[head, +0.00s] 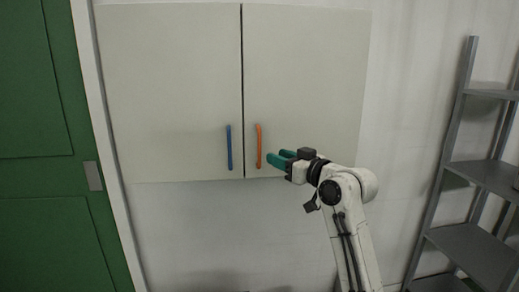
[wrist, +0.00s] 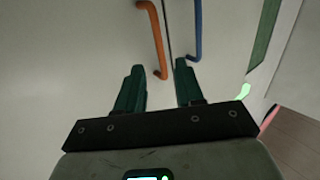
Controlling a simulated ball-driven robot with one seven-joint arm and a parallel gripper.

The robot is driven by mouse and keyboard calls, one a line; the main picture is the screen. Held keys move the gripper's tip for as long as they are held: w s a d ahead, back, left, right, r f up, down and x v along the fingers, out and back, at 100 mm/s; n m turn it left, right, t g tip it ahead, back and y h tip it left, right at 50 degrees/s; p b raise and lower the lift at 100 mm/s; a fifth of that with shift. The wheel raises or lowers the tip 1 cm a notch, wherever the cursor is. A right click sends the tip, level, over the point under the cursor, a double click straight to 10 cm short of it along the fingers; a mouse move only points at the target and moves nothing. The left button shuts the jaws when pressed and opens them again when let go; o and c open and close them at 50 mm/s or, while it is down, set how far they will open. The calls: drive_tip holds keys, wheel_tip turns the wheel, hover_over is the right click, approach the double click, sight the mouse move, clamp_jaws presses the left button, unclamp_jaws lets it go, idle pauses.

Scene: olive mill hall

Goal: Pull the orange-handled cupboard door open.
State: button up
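The orange handle (head: 259,146) is a vertical bar near the left edge of the right cupboard door (head: 305,85). This door is closed and level with the left one. My gripper (head: 278,157) is just right of the orange handle in the head view, its green fingers pointing at it. In the wrist view the fingers (wrist: 158,72) are apart with nothing held between them. The orange handle (wrist: 154,40) shows beyond the fingertips, between their lines. I cannot tell whether a fingertip touches it.
A blue handle (head: 229,147) is on the left cupboard door (head: 170,90), close beside the orange one. A green door (head: 55,150) stands at the far left. A grey metal shelf (head: 470,185) stands at the right. The wall below the cupboard is clear.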

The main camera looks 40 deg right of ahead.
sight(263, 151)
drive_tip(key=w+p, duration=0.1)
drive_tip(key=w, duration=0.6)
drive_tip(key=shift+w, duration=0.15)
clamp_jaws()
idle(0.5)
